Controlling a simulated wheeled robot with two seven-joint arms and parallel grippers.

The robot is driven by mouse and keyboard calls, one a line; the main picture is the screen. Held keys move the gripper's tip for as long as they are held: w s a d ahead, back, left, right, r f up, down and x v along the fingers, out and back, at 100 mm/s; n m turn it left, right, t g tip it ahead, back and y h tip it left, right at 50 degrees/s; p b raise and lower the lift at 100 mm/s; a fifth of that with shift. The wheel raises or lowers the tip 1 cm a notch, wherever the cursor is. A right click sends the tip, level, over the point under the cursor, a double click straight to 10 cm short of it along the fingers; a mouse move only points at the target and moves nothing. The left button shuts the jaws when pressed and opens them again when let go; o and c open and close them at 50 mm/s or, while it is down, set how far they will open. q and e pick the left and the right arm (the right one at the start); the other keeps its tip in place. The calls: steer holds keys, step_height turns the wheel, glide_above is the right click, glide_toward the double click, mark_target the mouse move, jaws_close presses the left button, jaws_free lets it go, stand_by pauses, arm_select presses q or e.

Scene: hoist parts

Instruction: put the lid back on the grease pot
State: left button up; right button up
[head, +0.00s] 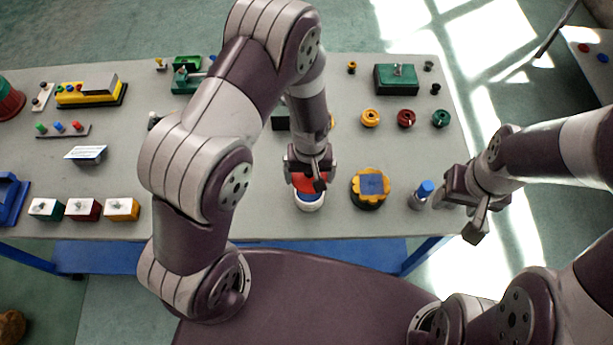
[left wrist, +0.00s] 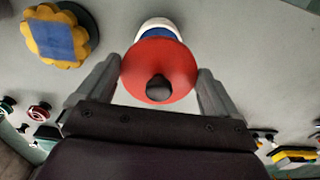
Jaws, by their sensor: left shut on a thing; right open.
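The red lid (head: 303,181) with a black knob is between the fingers of my left gripper (head: 308,178), which is shut on it. In the left wrist view the lid (left wrist: 140,72) fills the gap between the fingertips (left wrist: 158,66), and its dark knob faces the camera. The white grease pot (head: 310,205) stands at the table's front, just below the lid. In the left wrist view the pot (left wrist: 158,22) shows a white edge and a blue part beyond the lid; the lid hides the rest. I cannot tell whether lid and pot touch. My right gripper (head: 461,216) is open and empty at the table's right edge.
A yellow scalloped piece with a blue top (head: 371,186) stands just right of the pot. A blue-capped bottle (head: 422,193) is between it and my right gripper. Three coloured blocks (head: 84,209) sit front left. Several small parts stand farther back.

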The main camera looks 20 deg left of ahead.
arm_select(q)
steer(key=shift+d+f+b, duration=0.1)
steer(key=shift+f+b, duration=0.45)
steer(key=shift+f, duration=0.1)
step_height(320, 180, down, 5)
steer(key=b, duration=0.4)
stand_by(0.4)
steer(key=shift+f, duration=0.1)
stand_by(1.0)
steer(key=o, duration=0.8)
steer(key=shift+p, duration=0.3)
